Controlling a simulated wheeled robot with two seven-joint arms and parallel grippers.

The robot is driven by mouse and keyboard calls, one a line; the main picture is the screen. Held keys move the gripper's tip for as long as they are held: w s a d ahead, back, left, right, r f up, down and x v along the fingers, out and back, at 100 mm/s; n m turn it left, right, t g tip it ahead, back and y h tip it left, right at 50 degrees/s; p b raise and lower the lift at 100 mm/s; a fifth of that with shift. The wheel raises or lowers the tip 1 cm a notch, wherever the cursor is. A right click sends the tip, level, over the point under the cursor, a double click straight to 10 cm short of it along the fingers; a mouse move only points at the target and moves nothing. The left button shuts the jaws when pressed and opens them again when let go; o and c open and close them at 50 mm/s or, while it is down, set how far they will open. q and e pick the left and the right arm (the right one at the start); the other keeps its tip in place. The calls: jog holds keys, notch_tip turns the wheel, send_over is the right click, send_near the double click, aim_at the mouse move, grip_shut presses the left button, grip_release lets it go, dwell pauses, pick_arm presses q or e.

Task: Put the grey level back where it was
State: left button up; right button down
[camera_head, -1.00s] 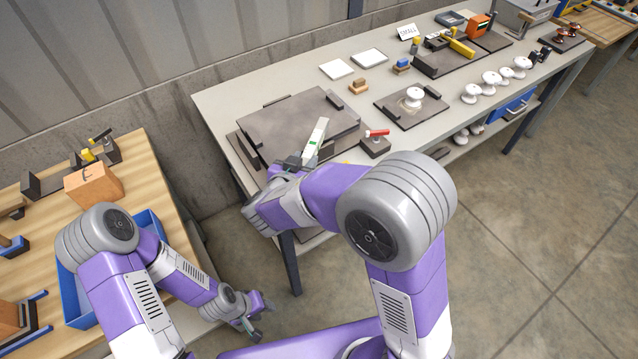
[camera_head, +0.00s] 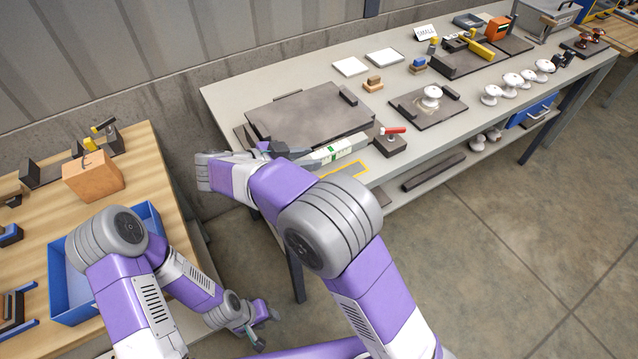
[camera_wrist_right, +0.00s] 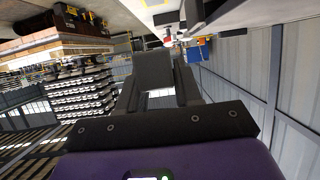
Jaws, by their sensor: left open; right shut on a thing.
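The grey level (camera_head: 336,151), a pale bar with a green mark, is held by one end in my right gripper (camera_head: 298,158). It points right, over the front edge area of the long table, beside a yellow-outlined patch (camera_head: 352,169). Whether it touches the table cannot be told. In the right wrist view my right gripper's fingers (camera_wrist_right: 157,85) are seen from behind, and the level is not clearly made out there. My left gripper (camera_head: 263,328) is open and empty, low over the floor between the tables.
A dark raised plate (camera_head: 310,117) lies behind the level. A block with a red lever (camera_head: 391,140) stands close to its far end. A dark tray (camera_head: 420,110) with a white insulator is further right. A wooden table (camera_head: 130,165) with a blue bin (camera_head: 75,292) is at left.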

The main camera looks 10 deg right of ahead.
notch_tip(320, 180, down, 9)
jog(key=shift+b, duration=1.15)
jog(key=shift+r, duration=0.1)
jog(key=shift+f, duration=0.2)
jog(key=c, duration=0.8)
grip_release()
jog(key=shift+r, duration=0.2)
jog(key=shift+a+r, duration=0.15)
jog(key=shift+a, duration=0.1)
jog(key=p+v, duration=0.2)
jog(key=v, duration=0.9)
jog(key=shift+s+a+p, duration=0.15)
jog(key=shift+p, duration=0.15)
